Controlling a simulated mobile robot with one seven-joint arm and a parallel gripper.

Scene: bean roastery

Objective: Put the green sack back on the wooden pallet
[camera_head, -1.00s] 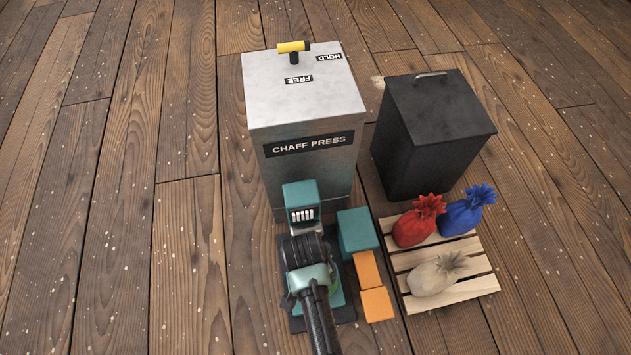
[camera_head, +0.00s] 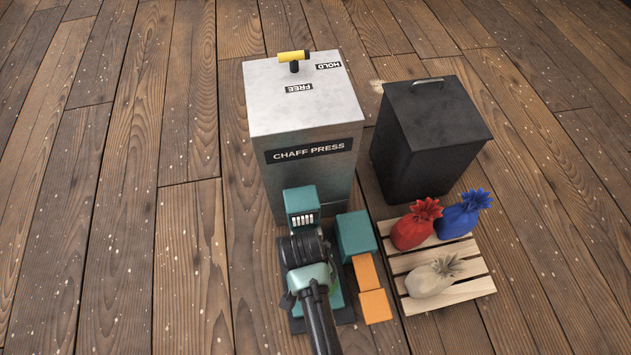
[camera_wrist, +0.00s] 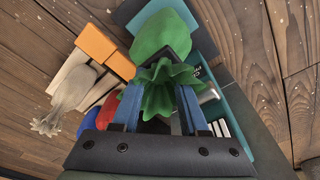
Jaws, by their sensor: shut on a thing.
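In the wrist view my gripper (camera_wrist: 161,95) is shut on the green sack (camera_wrist: 160,33), around its ruffled neck. The sack's round body points away from my gripper, over or against the teal scale-like machine; I cannot tell if it touches. The wooden pallet (camera_head: 478,288) lies at the right in the head view and at the left in the wrist view (camera_wrist: 72,68). It bears a red sack (camera_head: 411,232), a blue sack (camera_head: 461,218) and a beige sack (camera_head: 431,279). Its front left slats are partly bare.
The teal machine (camera_head: 301,203) stands before the grey chaff press (camera_head: 308,185), whose yellow-handled lever (camera_head: 293,56) is on top. A teal box (camera_head: 355,236) and orange blocks (camera_head: 375,305) lie between machine and pallet. A black bin (camera_head: 425,140) stands behind the pallet. Left floor is clear.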

